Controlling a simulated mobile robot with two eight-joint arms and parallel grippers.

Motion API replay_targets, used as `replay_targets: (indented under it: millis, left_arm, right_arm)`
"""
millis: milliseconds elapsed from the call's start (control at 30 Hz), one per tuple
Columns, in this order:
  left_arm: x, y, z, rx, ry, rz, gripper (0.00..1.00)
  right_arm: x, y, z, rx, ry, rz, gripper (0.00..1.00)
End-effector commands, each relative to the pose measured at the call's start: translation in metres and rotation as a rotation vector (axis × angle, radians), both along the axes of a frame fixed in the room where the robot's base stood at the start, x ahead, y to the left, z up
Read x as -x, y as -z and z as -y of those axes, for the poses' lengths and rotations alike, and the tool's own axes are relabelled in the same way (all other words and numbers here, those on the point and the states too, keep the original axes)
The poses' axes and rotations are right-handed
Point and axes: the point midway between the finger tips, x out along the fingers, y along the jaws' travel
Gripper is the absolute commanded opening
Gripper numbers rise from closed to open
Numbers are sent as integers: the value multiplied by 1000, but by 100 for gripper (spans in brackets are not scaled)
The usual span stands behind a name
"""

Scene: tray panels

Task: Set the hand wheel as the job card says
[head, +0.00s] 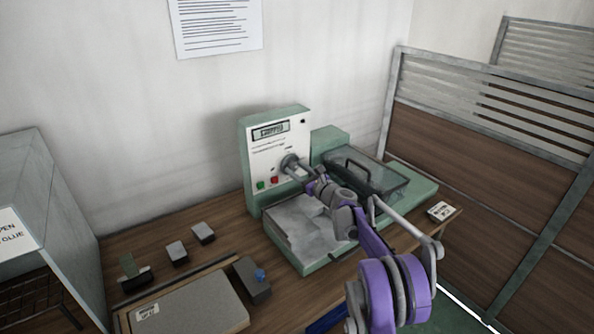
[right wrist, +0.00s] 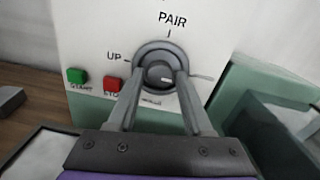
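The hand wheel (right wrist: 160,72) is a round grey knob on the white front panel of a green machine (head: 275,112). In the right wrist view the label PAIR is above it and UP is to its left; a third mark is at its right, and lettering below is partly hidden. My right gripper (right wrist: 160,88) has one finger on each side of the knob and appears closed on it. In the head view this gripper (head: 300,168) reaches the panel and hides part of the wheel. A printed sheet (head: 216,22) hangs on the wall, its text too small to read. My left gripper is not in view.
A green START button (right wrist: 77,75) and a red button (right wrist: 112,84) sit close left of the wheel. A clear-lidded green unit (head: 370,175) stands to the right. Small blocks (head: 203,233), a grey board (head: 190,305) and a small card (head: 441,211) lie on the wooden table.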

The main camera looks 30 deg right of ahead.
Motion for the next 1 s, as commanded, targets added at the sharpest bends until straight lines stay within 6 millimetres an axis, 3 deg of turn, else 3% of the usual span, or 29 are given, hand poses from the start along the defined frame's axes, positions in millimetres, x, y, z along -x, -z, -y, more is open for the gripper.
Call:
replay_targets:
  millis: [33, 100, 467, 1000]
  left_arm:
    - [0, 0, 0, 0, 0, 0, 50]
    - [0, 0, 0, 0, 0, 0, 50]
    - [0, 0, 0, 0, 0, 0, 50]
    - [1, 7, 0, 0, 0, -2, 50]
  right_arm:
    - [0, 0, 0, 0, 0, 0, 61]
    - [0, 0, 0, 0, 0, 0, 72]
    - [5, 0, 1, 1, 1, 0, 72]
    - [97, 0, 12, 1, 2, 0, 72]
